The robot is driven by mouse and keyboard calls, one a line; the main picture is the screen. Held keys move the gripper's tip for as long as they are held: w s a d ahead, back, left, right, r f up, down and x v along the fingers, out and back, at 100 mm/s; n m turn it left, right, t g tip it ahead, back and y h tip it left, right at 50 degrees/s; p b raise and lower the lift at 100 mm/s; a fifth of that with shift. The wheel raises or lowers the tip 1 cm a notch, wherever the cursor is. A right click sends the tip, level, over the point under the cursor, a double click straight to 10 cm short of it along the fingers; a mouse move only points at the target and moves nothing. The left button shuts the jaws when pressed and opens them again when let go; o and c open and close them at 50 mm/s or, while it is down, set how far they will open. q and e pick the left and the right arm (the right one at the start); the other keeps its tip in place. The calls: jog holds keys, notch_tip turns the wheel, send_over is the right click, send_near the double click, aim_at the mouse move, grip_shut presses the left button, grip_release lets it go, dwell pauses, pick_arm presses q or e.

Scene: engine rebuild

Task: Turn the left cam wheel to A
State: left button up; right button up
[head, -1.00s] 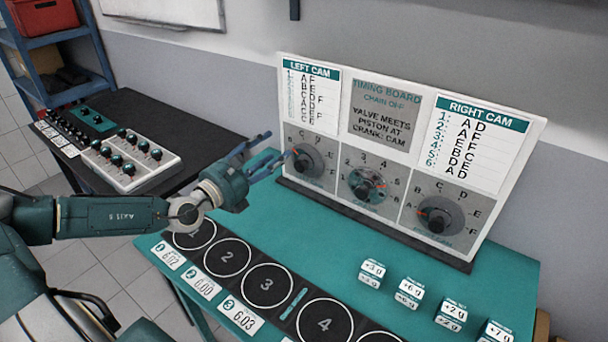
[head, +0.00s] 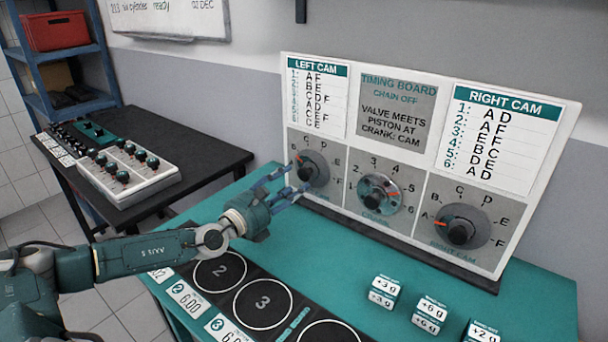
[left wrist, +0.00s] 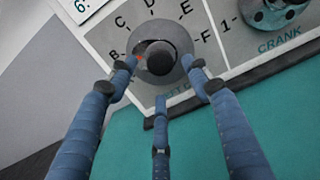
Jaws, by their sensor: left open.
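The left cam wheel (head: 313,168) is a grey dial with a dark knob on the lower left of the timing board. Its red mark points towards B. In the left wrist view, the wheel (left wrist: 160,58) is straight ahead, with letters B to F around it; A is hidden behind a finger. My left gripper (head: 288,188) is open at the wheel's lower left side. In the left wrist view its fingers (left wrist: 160,85) spread around the wheel's left, right and lower sides. I cannot tell whether they touch it. My right gripper is out of view.
The crank dial (head: 378,194) and right cam dial (head: 462,226) are to the right on the same board. Below are a teal bench (head: 335,262), a black mat with numbered circles (head: 262,304) and white weight blocks (head: 384,291). A control box (head: 128,172) stands on the black table.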

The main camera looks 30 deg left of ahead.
aim_at(303, 177)
pick_arm(q)
jog(key=w, duration=0.6)
jog(key=shift+w+d+p, duration=0.1)
jog(key=shift+d+p, duration=0.2)
jog(key=shift+p, duration=0.1)
jog(key=c, duration=1.1)
